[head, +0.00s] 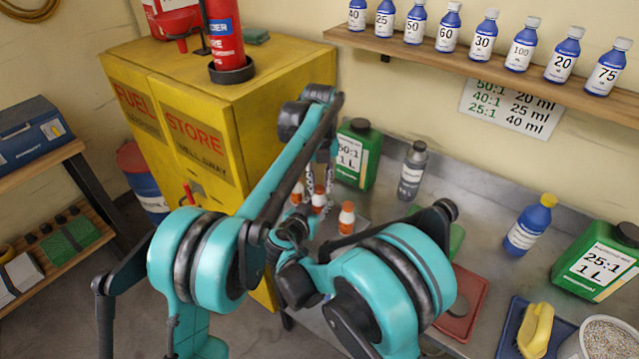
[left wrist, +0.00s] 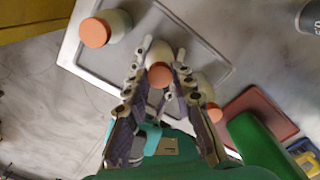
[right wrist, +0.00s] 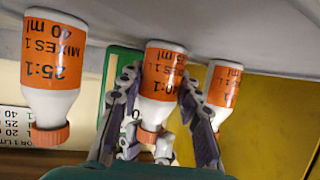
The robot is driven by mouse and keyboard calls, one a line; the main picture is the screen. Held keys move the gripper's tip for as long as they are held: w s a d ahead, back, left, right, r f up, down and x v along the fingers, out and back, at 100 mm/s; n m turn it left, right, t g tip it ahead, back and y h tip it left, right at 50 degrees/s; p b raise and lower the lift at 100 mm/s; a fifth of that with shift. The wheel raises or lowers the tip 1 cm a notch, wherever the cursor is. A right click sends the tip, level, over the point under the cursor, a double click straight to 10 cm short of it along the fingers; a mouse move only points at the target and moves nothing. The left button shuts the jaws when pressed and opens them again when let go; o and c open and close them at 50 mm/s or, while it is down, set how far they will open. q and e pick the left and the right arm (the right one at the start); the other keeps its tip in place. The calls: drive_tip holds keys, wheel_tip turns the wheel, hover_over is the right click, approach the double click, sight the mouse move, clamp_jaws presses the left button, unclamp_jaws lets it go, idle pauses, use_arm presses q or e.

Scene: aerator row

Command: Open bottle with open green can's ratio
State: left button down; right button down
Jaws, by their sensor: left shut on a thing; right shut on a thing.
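Three small white bottles with orange labels and caps stand in a row on a grey tray (left wrist: 200,42). My right gripper (right wrist: 160,88) is shut on the body of the middle bottle (right wrist: 163,72), whose label shows "25 ml"; its ratio is partly covered. My left gripper (left wrist: 161,66) is shut at its orange cap (left wrist: 160,75) from above. An outer bottle (right wrist: 54,68) reads 25:1, 40 ml; the other outer bottle's (right wrist: 222,90) label is partly cut. Green cans read 50:1 (head: 358,158) and 25:1 (head: 597,262).
A grey bottle (head: 412,172) and a blue bottle (head: 527,226) stand on the bench. A red tray (head: 466,305) and a blue tray with a yellow object (head: 536,330) lie nearer. Numbered blue bottles line a wall shelf (head: 480,55) above a ratio sign (head: 513,105). A yellow cabinet (head: 285,75) stands left.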

use_arm(q)
drive_tip(key=n, duration=2)
drive_tip(key=shift+r, duration=0.1)
drive_tip(key=n, duration=1.8)
drive_tip(key=shift+n, duration=0.4)
drive_tip(key=n, duration=1.3)
drive_tip(key=shift+n, duration=0.4)
